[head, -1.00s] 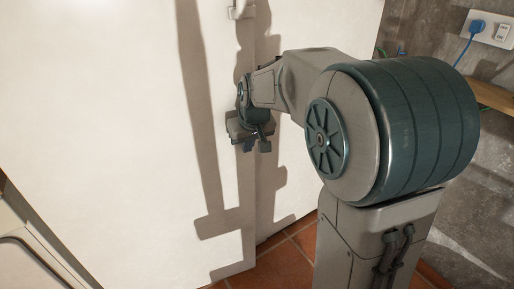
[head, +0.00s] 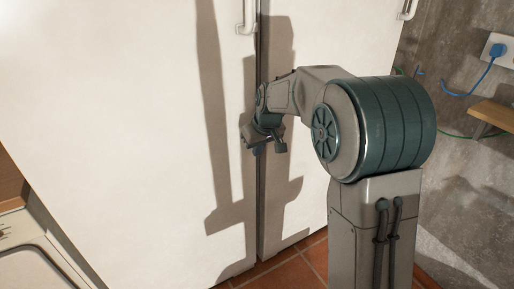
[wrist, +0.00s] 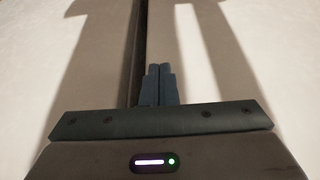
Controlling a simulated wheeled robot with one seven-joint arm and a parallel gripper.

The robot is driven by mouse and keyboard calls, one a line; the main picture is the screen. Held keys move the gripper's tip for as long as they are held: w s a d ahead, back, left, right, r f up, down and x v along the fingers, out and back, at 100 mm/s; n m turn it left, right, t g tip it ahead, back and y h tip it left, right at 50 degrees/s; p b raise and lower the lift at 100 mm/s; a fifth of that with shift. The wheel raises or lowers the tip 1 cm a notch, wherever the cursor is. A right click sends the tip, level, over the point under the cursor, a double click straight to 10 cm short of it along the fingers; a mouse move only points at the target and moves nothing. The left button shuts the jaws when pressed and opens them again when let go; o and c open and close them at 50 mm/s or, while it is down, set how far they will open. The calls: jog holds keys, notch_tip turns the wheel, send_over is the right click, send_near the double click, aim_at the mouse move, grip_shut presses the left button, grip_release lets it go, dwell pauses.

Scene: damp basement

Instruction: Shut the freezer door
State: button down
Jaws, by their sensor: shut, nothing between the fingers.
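Two tall white doors stand side by side, the left door (head: 110,110) and the right door (head: 335,120). I cannot tell which one is the freezer's. The left door has a white handle (head: 246,18) near its inner edge. A narrow dark gap (head: 260,215) runs between them, and their faces look nearly level. My gripper (head: 267,149) is in front of the gap, low on the doors. In the wrist view its fingers (wrist: 158,74) are together and empty, just right of the dark gap (wrist: 139,50). Whether they touch a door is unclear.
The right door has a white handle (head: 407,10) at the top. A concrete wall (head: 455,170) with a socket and blue plug (head: 497,50) and a wooden shelf (head: 492,114) is at the right. A pale unit (head: 38,262) stands at lower left. Terracotta tiles (head: 300,266) show below.

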jog(key=s+p+v, duration=0.1)
jog(key=v, duration=0.9)
jog(key=shift+s+d+p, duration=0.3)
jog(key=shift+s+p, duration=0.05)
jog(key=shift+p, duration=0.05)
jog(key=shift+r, duration=0.1)
jog(key=s+d+r+m+p, duration=0.1)
jog(key=s+d+r+p, duration=0.1)
jog(key=s+p, duration=0.3)
jog(key=s+d+r+m+h+p, duration=0.1)
jog(key=s+p, duration=0.5)
jog(key=s, duration=0.7)
jog(key=s+d+r+m+g+p, duration=0.1)
jog(key=s+d+r+m+p, duration=0.2)
jog(key=s+d+r+p, duration=0.2)
jog(key=s, duration=0.3)
jog(key=shift+s+r+h+p, duration=0.3)
jog(key=shift+s+r+h, duration=0.1)
